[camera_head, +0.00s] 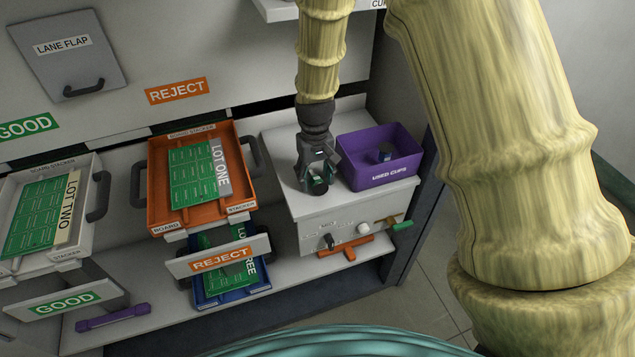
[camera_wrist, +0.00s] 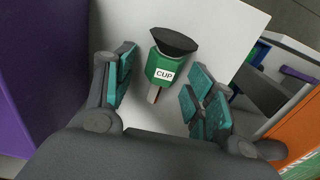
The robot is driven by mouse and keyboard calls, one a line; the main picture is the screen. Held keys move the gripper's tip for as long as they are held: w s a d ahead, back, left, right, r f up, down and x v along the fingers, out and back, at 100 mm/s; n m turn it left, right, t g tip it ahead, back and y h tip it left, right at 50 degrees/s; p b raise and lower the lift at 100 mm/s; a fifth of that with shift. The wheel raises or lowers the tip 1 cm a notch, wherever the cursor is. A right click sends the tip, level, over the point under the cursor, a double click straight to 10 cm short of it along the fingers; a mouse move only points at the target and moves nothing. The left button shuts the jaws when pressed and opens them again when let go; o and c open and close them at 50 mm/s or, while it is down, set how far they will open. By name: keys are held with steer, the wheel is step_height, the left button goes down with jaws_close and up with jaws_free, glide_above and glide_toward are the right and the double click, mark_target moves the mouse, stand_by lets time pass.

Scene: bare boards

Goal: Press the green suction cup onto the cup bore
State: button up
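The green suction cup (camera_wrist: 164,68) has a dark flared lip, a white CUP label and a short grey stem. It is on the white top of a box (camera_wrist: 215,28). My gripper (camera_wrist: 165,92) is open, with one teal-padded finger on each side of the cup. Gaps show between the pads and the cup. In the head view my gripper (camera_head: 317,184) points down over the box's white top (camera_head: 282,150), and the cup is largely hidden by the fingers. I cannot make out the cup bore; a cut-off CUP label (camera_head: 377,4) shows at the top edge.
A purple USED CUPS bin (camera_head: 378,176) with a dark item inside stands right of my gripper. An orange LOT ONE tray (camera_head: 157,187) is at left, above a REJECT front (camera_head: 218,259). Knobs and a green handle (camera_head: 402,225) are on the box's front.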

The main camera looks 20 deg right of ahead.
steer(key=c, duration=0.9)
steer(key=shift+o, duration=0.2)
steer(key=shift+r, duration=0.15)
